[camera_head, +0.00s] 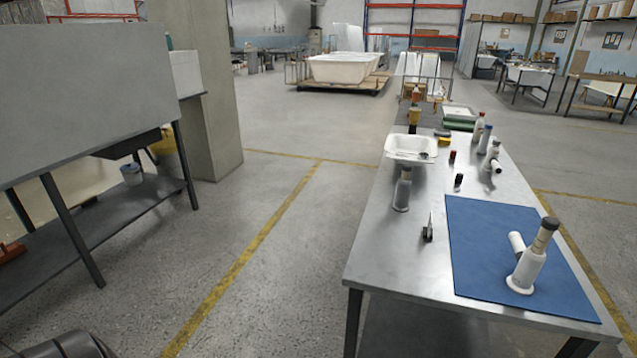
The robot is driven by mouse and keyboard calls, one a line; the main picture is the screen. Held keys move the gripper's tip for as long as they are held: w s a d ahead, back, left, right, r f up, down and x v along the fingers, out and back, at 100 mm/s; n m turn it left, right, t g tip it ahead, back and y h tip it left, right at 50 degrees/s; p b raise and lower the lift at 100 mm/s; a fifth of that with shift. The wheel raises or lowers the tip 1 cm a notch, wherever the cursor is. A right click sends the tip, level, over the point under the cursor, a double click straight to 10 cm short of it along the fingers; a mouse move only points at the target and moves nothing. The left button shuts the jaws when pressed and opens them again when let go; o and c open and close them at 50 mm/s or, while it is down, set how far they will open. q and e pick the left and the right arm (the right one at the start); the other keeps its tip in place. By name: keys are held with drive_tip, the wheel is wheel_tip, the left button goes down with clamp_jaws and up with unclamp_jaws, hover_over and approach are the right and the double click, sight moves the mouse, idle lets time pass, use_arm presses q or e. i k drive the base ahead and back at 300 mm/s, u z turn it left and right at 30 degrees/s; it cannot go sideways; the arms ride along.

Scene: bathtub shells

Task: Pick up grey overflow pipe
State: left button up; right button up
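A grey upright pipe-like piece (401,193) with a flared base and darker neck stands on the metal table (385,245), left of the blue mat; it looks like the grey overflow pipe. A white pipe piece (528,266) with a side branch and dark cap stands on the blue mat (478,255). Another pale pipe piece with a side branch (491,156) stands near the table's right edge. Neither gripper shows in view.
A white tray (398,147) sits behind the grey piece. A small dark tool (428,230), small red and black items, bottles and a yellow item (445,142) are on the table. A grey workbench (85,85) stands at left, a pillar (205,80) behind it. The floor between is clear.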

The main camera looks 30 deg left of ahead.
sight(400, 204)
drive_tip(key=z, duration=1.5)
drive_tip(key=i, duration=1.7)
drive_tip(key=u, duration=1.8)
